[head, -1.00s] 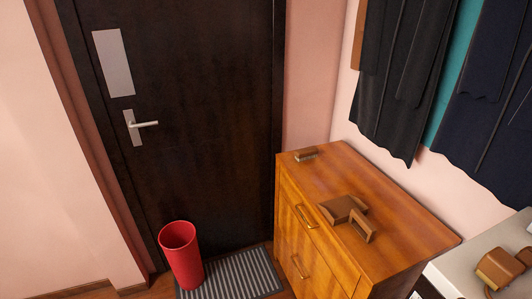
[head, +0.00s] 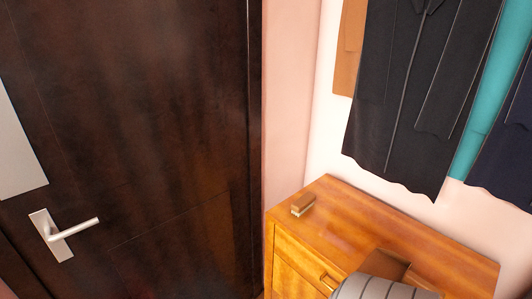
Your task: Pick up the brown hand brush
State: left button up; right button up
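A small brown hand brush (head: 303,204), a block with a paler lower part, lies on top of the wooden chest of drawers (head: 345,222), near its far left corner. Nothing touches it. Neither of my grippers shows in the head view. A grey banded rounded part, apparently of my own arm, covers part of the chest top at the bottom of the picture.
A brown wooden object (head: 388,264) lies nearer on the chest, partly hidden by the grey part. A dark door (head: 140,140) with a lever handle (head: 72,229) stands on the left. Dark gowns (head: 410,90) hang on the right wall above the chest.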

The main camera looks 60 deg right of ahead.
aim_at(300, 205)
jog(key=u, duration=0.05)
jog(key=i, duration=0.55)
jog(key=z, duration=3.2)
